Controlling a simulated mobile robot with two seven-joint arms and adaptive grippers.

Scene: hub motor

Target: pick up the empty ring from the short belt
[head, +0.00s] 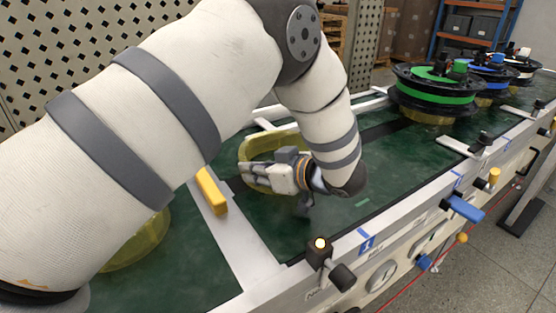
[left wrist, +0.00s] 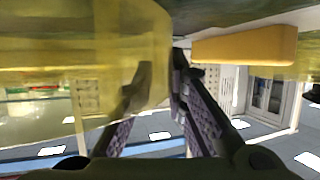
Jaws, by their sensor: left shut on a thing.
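A translucent yellow empty ring (head: 262,146) is at the middle of the green belt (head: 330,205) in the head view. My left gripper (head: 258,174) is at its near side, shut on the ring's wall. In the left wrist view the ring's yellow wall (left wrist: 85,45) fills the upper left and passes between the dark fingers (left wrist: 160,80). Whether the ring touches the belt cannot be told. A second yellow ring (head: 140,248) is on the belt section at the lower left, partly hidden behind my left arm. My right gripper is not in view.
A yellow block (head: 212,190) sits on the pale divider between the belt sections; it also shows in the left wrist view (left wrist: 245,45). Wheel hubs with green (head: 436,90) and blue (head: 488,72) bands stand on yellow rings farther along. A lamp post (head: 319,250) stands on the near rail.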

